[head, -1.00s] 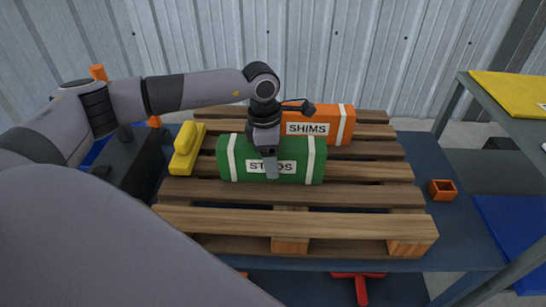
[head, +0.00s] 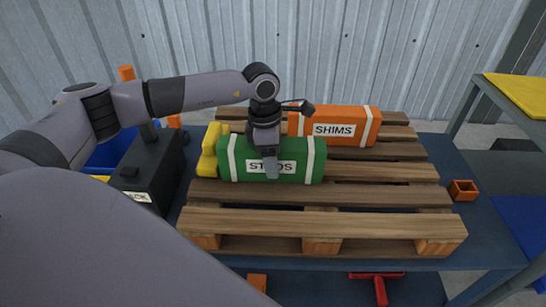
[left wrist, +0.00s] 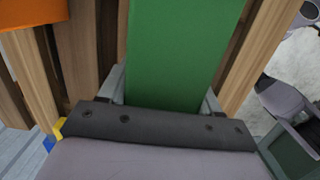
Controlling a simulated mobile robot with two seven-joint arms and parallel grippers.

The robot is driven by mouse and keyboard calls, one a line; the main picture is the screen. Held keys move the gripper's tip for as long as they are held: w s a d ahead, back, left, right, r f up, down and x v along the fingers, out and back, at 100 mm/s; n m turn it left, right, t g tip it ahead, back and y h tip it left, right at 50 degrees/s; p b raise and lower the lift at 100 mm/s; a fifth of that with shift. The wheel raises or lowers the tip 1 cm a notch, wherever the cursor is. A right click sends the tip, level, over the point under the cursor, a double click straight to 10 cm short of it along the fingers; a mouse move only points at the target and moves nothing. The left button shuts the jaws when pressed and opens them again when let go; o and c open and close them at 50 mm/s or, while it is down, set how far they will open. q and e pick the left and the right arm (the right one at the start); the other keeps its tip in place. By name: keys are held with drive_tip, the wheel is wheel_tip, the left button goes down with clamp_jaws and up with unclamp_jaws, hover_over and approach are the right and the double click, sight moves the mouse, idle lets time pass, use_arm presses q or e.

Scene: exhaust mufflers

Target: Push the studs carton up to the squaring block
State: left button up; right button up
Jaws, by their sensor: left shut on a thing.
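The green studs carton (head: 232,165) with white straps lies on the wooden pallet, its label partly covered by my left gripper (head: 269,155). The gripper points down from above and is shut across the carton, one finger on its front face. The left wrist view also shows the green carton (left wrist: 185,45) between the fingers. The yellow squaring block (head: 209,150) stands at the pallet's left edge, right at the carton's left end. No gap shows between them, but I cannot tell whether they touch. My right gripper is out of view.
The orange shims carton (head: 359,129) lies behind and right on the pallet (head: 325,222). A dark box (head: 150,175) is left of the block. A small orange square tube (head: 463,190) sits on the blue surface at right. The front pallet boards are clear.

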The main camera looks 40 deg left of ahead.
use_arm(q)
drive_tip(key=shift+s+a, duration=0.1)
drive_tip(key=shift+a, duration=0.05)
drive_tip(key=o, duration=1.3)
drive_tip(key=shift+o, duration=0.2)
drive_tip(key=shift+s+a+r, duration=0.1)
drive_tip(key=shift+a+r, duration=0.05)
drive_tip(key=shift+r, duration=1.65)
drive_tip(key=shift+s+a+r, duration=0.1)
drive_tip(key=shift+a+r, duration=0.05)
drive_tip(key=shift+r, duration=1.65)
drive_tip(key=shift+p, duration=0.3)
